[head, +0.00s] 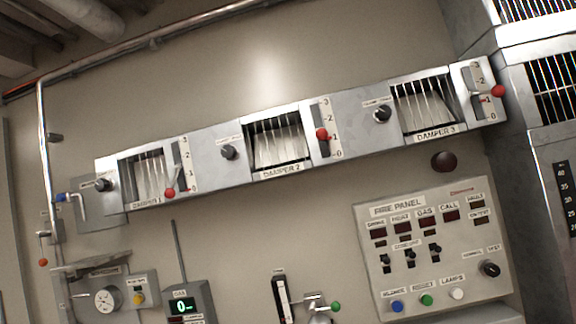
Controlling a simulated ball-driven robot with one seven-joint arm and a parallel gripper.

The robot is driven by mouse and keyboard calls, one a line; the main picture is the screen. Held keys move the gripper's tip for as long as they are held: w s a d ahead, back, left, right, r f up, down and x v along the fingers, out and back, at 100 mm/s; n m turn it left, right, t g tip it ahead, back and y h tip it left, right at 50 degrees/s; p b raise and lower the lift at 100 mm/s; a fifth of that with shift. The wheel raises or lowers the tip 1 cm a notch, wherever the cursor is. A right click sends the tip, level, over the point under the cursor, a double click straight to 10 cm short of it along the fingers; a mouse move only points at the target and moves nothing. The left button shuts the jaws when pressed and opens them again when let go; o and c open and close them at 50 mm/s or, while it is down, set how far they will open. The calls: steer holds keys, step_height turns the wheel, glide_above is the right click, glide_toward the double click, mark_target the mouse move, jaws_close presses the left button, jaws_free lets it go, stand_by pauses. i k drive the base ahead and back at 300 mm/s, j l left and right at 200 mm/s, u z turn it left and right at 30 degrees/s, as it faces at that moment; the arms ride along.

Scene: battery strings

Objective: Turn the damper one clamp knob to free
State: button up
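The damper one clamp knob (103,185) is a small black round knob on the grey plate at the left end of the damper row. It is left of the damper 1 louvre (146,178); its label is too small to read, and its pointer setting cannot be told. The damper 1 lever (169,193) has a red ball near the low end of its scale. Similar black knobs sit left of damper 2 (229,152) and left of damper 3 (382,114). My gripper is out of view, and nothing touches the knob.
A blue-handled valve (62,198) on a wall pipe is just left of the knob. Below are a dial box (107,300), a gas meter (184,305) and a green-knobbed lever (335,306). The fire panel (430,250) is lower right. Wall above the dampers is bare.

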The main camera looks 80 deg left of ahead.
mark_target(102, 185)
steer(key=u, duration=2)
